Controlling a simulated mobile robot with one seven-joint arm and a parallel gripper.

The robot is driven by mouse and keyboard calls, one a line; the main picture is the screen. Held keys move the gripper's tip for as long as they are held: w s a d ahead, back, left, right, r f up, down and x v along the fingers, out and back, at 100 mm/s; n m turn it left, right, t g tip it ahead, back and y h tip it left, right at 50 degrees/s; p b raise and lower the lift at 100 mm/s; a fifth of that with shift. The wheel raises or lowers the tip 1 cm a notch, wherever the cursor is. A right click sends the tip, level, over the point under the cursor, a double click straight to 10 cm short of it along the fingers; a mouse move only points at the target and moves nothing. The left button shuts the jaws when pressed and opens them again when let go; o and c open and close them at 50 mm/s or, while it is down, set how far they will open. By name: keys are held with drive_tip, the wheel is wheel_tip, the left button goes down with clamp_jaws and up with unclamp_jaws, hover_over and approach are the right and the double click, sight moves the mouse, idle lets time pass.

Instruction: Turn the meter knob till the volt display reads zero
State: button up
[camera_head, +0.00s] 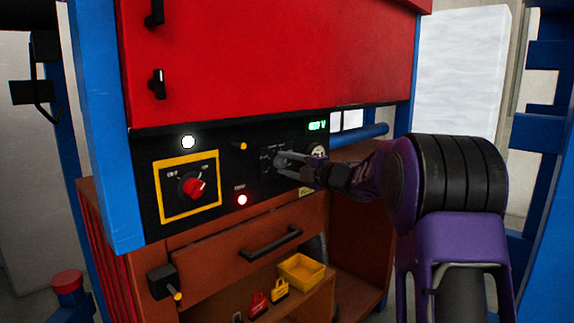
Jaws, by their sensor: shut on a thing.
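The volt display (317,127) glows green at the upper right of the black panel (215,140). Its digits are too small and blurred to read for sure, though a V shows at the end. My gripper (279,160) reaches in from the right, its fingers at the panel below and left of the display. It is shut on the meter knob, which the fingers mostly hide. I cannot make out the knob's pointer or angle.
A red rotary switch (194,188) sits in a yellow frame at the panel's left. A white lamp (188,142) and a red lamp (242,200) are lit. Below are a drawer handle (271,242), a yellow bin (302,271) and small padlocks (259,304).

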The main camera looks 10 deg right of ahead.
clamp_jaws()
drive_tip(key=shift+r+m+p, duration=0.1)
drive_tip(key=shift+m+p, duration=0.2)
drive_tip(key=shift+p, duration=0.2)
drive_tip(key=shift+r+m+p, duration=0.1)
drive_tip(key=shift+m+p, duration=0.5)
drive_tip(key=shift+p, duration=0.05)
drive_tip(key=shift+m+p, duration=1.2)
drive_tip(key=shift+p, duration=0.05)
drive_tip(key=m+p, duration=0.2)
drive_tip(key=m, duration=0.1)
drive_tip(key=shift+p, duration=0.4)
drive_tip(key=shift+f+m+p, duration=0.2)
drive_tip(key=shift+m+p, duration=0.5)
drive_tip(key=shift+m, duration=0.2)
